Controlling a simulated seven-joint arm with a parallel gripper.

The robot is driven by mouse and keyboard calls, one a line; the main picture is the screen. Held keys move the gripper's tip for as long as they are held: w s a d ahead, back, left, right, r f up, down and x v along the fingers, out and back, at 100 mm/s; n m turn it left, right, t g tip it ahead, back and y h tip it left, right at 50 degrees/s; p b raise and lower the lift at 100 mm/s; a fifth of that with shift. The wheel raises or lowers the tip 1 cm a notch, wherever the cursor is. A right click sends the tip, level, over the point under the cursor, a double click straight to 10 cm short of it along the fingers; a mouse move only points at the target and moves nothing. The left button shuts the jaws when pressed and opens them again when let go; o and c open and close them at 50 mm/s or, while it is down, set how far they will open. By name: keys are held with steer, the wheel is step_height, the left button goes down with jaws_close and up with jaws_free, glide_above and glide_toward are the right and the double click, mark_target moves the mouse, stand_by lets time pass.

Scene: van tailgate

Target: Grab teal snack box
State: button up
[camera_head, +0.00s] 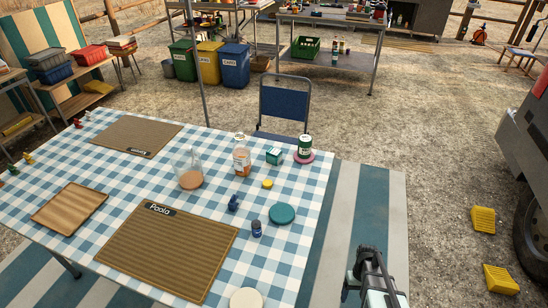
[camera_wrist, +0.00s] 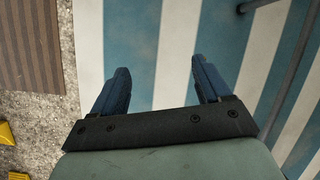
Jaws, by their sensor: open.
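A small teal box (camera_head: 274,156), with a white patch on its front, stands upright on the blue-checked tablecloth (camera_head: 218,193). It is between an orange-labelled bottle and a green jar. It is likely the teal snack box, but its print is too small to read. My gripper (camera_head: 368,256) is off the table's right side, well apart from the box. In the wrist view my gripper (camera_wrist: 157,82) shows two dark blue fingers spread wide with nothing between them, over a blue-and-white striped mat (camera_wrist: 150,40). The box is not in the wrist view.
Near the box stand the orange-labelled bottle (camera_head: 242,158), the green jar (camera_head: 305,147) on a pink coaster, a yellow lid (camera_head: 267,184) and a glass jar (camera_head: 189,172). A teal disc (camera_head: 282,214) lies nearer me. A blue chair (camera_head: 284,105) stands behind the table.

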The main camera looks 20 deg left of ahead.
steer(key=w+a+r+n+t, duration=0.1)
steer(key=w+a+r, duration=0.3)
steer(key=w, duration=0.5)
steer(key=w+a+r+n+t, duration=0.1)
steer(key=w+r, duration=0.5)
steer(key=w, duration=0.3)
steer(key=w+a+r+n+t, duration=0.1)
steer(key=w+a+r+n, duration=0.15)
steer(key=w+r, duration=0.5)
steer(key=w+a+r+n+t, duration=0.1)
steer(key=w+a+r, duration=0.4)
steer(key=w+r, duration=0.3)
steer(key=w+a+r+n+t, duration=0.1)
steer(key=w+a+r, duration=0.4)
steer(key=r, duration=0.5)
steer(key=w+a+r+n, duration=0.2)
steer(key=w+a+r, duration=0.2)
steer(key=w+r, duration=0.4)
steer(key=n, duration=0.4)
glide_above(274, 151)
steer(key=shift+g, duration=0.4)
step_height(274, 151, down, 14)
steer(key=shift+r, duration=0.25)
